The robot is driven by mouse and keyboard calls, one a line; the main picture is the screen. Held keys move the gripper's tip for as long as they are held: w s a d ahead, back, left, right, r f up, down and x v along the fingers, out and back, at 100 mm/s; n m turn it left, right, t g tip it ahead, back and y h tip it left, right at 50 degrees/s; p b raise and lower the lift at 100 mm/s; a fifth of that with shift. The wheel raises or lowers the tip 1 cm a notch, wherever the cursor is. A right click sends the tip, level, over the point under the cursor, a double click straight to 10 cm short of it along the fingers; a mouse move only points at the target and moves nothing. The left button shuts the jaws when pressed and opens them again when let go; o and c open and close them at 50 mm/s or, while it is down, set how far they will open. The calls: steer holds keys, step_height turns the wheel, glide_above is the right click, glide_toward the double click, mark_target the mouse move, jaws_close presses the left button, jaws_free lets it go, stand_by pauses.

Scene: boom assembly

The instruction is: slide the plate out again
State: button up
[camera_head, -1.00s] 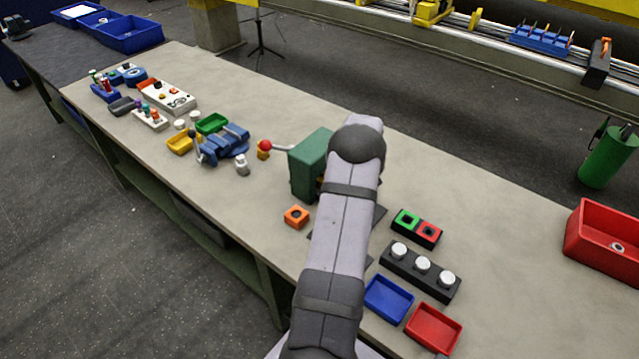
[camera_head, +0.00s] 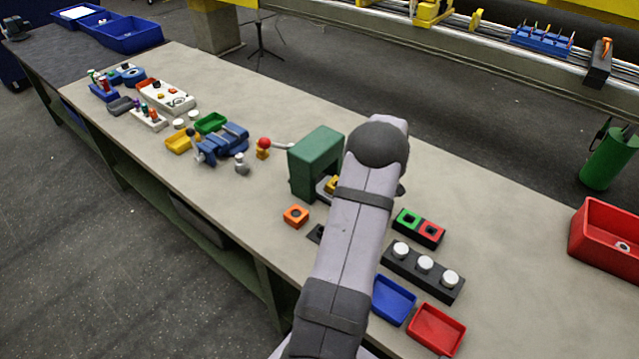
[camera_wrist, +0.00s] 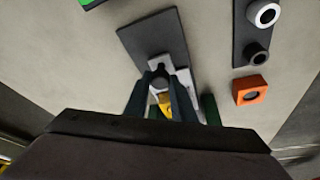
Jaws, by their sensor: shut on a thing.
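The green press (camera_head: 312,165) stands on the bench, with a red-ball lever at its left. My gripper (camera_wrist: 162,85) is shut on the dark knob of a light grey plate (camera_wrist: 155,62), seen in the wrist view. The plate lies over a dark flat base (camera_wrist: 140,38). A yellow part (camera_wrist: 166,103) shows between the fingers, toward the press. In the head view a bit of yellow (camera_head: 332,185) shows at the press opening; my arm hides the gripper and knob there. I cannot tell how much of the plate is still inside the press.
An orange block (camera_head: 296,216) sits in front of the press, left of my arm. Right of my arm are a green-and-red block (camera_head: 419,228), a black block with white knobs (camera_head: 424,272), a blue tray (camera_head: 393,299) and a red tray (camera_head: 436,329).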

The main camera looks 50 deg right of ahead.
steer(key=shift+s+d+r+b, duration=0.15)
steer(key=shift+s+b, duration=0.4)
steer(key=shift+s, duration=0.75)
steer(key=shift+s+d+r+b, duration=0.15)
steer(key=shift+s+b, duration=0.35)
steer(key=shift+s, duration=0.8)
steer(key=o, duration=1)
steer(key=shift+c, duration=0.2)
steer(key=shift+s+f, duration=0.15)
steer(key=shift+a, duration=0.15)
step_height(320, 180, up, 8)
steer(key=p, duration=0.4)
steer(key=shift+p, duration=0.3)
steer(key=shift+f, duration=0.1)
